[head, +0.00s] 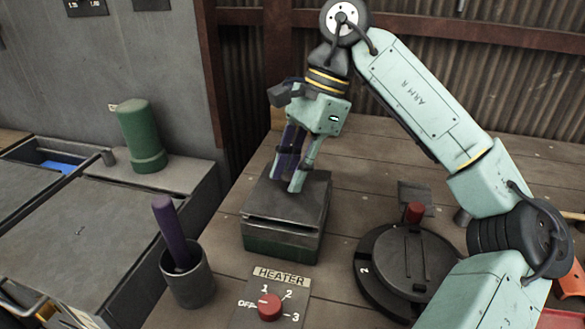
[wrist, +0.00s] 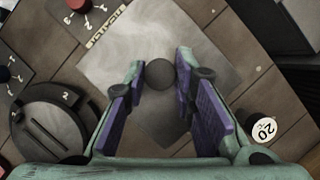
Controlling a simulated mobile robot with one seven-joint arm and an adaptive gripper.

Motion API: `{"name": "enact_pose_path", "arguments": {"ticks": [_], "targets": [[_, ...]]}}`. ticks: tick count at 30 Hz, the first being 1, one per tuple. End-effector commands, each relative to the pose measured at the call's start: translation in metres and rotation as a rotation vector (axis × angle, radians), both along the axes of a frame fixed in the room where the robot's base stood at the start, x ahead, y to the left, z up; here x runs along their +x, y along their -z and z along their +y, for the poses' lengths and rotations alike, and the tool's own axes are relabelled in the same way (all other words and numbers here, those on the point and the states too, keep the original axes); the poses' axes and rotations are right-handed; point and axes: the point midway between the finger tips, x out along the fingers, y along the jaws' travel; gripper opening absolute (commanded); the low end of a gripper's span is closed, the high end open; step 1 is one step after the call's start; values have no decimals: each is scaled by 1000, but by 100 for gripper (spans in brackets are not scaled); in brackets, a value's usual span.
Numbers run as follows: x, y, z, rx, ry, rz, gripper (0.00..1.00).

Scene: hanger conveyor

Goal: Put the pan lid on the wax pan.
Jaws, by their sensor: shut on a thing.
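The pan lid (head: 288,200) is a square grey metal plate with a dark round knob (wrist: 160,75) at its middle. It lies over the wax pan (head: 280,246), a square box with a green lower side showing below the lid's rim. My gripper (head: 294,185) points down onto the lid from above. In the wrist view its purple-padded fingers (wrist: 163,80) are on either side of the knob, shut on it. The lid hides the inside of the pan. I cannot tell whether the lid's rim rests fully on the pan.
A heater panel with a red dial (head: 270,307) is in front of the pan. A grey cup (head: 188,278) with a purple stick stands at left, a dark round disc (head: 407,262) at right. A green cylinder (head: 141,135) stands on the left bench. The table behind the pan is mostly clear.

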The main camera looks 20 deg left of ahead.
Motion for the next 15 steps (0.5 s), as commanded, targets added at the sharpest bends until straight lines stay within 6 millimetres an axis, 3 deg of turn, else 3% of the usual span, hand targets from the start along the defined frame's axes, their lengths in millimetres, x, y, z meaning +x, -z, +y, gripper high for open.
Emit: {"name": "enact_pose_path", "arguments": {"ticks": [15], "targets": [[0,6,0,1,0,1,0]]}}
